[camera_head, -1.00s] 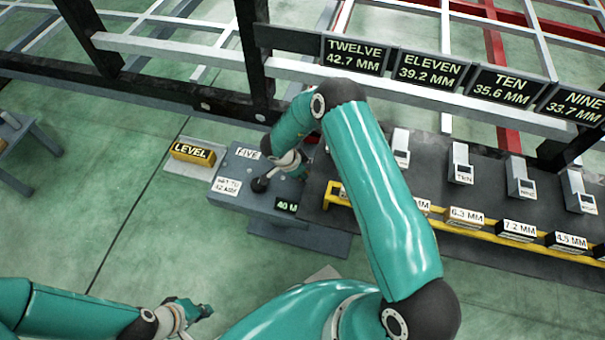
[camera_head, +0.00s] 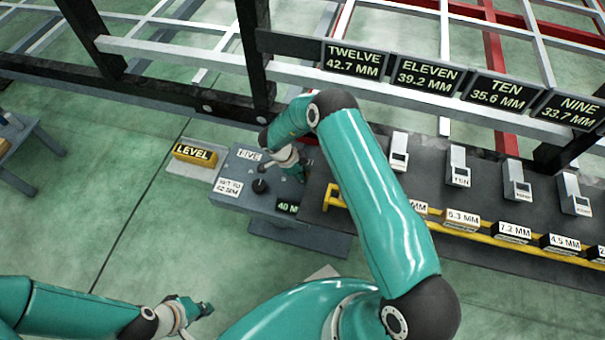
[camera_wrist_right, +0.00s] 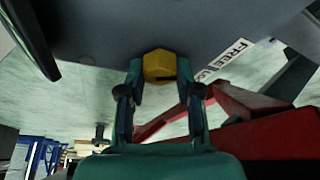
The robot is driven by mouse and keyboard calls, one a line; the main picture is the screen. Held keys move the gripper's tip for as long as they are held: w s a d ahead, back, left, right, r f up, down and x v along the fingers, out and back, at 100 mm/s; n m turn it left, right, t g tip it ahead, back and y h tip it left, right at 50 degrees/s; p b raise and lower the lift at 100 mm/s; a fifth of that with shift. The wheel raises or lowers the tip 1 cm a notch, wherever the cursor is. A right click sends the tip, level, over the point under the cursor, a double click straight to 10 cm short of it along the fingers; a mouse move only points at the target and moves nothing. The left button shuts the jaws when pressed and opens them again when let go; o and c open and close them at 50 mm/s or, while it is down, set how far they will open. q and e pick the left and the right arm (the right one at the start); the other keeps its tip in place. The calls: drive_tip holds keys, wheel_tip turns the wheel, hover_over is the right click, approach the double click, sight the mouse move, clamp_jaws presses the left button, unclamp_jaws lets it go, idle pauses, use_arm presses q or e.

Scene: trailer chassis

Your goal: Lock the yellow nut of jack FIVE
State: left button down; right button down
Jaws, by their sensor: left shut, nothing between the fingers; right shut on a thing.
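Jack FIVE is a grey box (camera_head: 238,187) with a FIVE label, a "SET TO 42 MM" label and a green display (camera_head: 287,207) reading 40, its unit partly cut off. A black knob (camera_head: 260,186) stands on its top. My right gripper (camera_wrist_right: 160,72) is shut on the yellow nut (camera_wrist_right: 158,64), one finger on each side, beside a FREE label (camera_wrist_right: 238,50) and a second label, partly hidden. In the head view my right wrist hides the nut. My left gripper (camera_head: 205,309) is shut and empty, low over the floor, well away from the jack.
A yellow LEVEL block (camera_head: 195,154) lies on a pale plate left of the jack. A dark bench with a yellow rail (camera_head: 480,233) and several small gauges stands to the right. Chassis beams (camera_head: 330,79) run behind.

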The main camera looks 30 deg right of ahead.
drive_tip(key=shift+d+m+g, duration=0.1)
drive_tip(key=shift+m+g, duration=0.3)
drive_tip(key=shift+m, duration=0.6)
drive_tip(key=m+y+b, duration=0.1)
drive_tip(key=m, duration=0.1)
drive_tip(key=shift+f+m+g, duration=0.15)
drive_tip(key=shift+m+g, duration=0.15)
drive_tip(key=shift+g, duration=0.1)
drive_tip(key=m+y+b, duration=0.1)
drive_tip(key=m, duration=0.2)
drive_tip(key=shift+d+m+g, duration=0.1)
drive_tip(key=shift+m+g, duration=0.2)
drive_tip(key=shift+g, duration=0.1)
drive_tip(key=shift+m+y+b, duration=0.5)
drive_tip(key=shift+m+y, duration=0.1)
drive_tip(key=shift+m, duration=0.6)
drive_tip(key=shift+s, duration=0.1)
drive_tip(key=c, duration=0.8)
unclamp_jaws()
